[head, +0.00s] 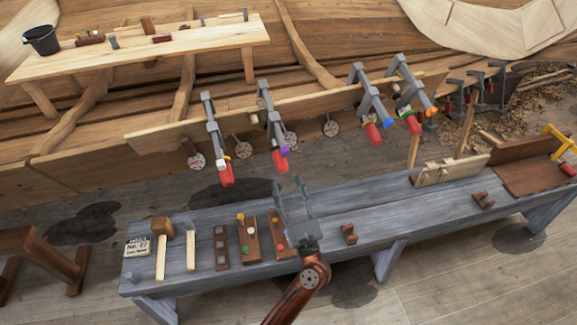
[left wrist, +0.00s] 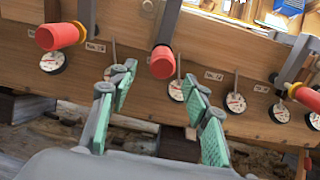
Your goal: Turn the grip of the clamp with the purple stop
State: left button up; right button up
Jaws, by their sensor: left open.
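The clamp with the purple stop (head: 284,151) is second from the left on the hull plank in the head view. Its red grip (head: 280,163) hangs at the lower end. My left gripper (head: 288,190) is open and empty just below this grip, fingers pointing up towards it; they look apart from it. In the left wrist view, a red grip (left wrist: 162,64) is seen nearly end-on, beyond and between my open green fingers (left wrist: 158,82). It appears to be the same grip, but its purple stop cannot be made out there. My right gripper is not in view.
Another clamp's red grip (head: 227,175) hangs left; two more clamps (head: 373,133) (head: 413,124) are right. Round dials (head: 243,150) line the plank. The grey bench (head: 340,260) below carries a mallet (head: 161,245) and wooden racks (head: 249,240).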

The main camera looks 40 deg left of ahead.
aim_at(285, 172)
pick_arm(q)
jog(key=x, duration=0.5)
jog(key=shift+w+f, duration=0.1)
jog(key=shift+w, duration=0.35)
jog(key=shift+a+r+b, duration=0.3)
jog(key=shift+a+r, duration=0.35)
jog(key=shift+a, duration=0.35)
jog(key=shift+w+f, duration=0.15)
jog(key=shift+w, duration=0.1)
jog(key=shift+o, duration=0.2)
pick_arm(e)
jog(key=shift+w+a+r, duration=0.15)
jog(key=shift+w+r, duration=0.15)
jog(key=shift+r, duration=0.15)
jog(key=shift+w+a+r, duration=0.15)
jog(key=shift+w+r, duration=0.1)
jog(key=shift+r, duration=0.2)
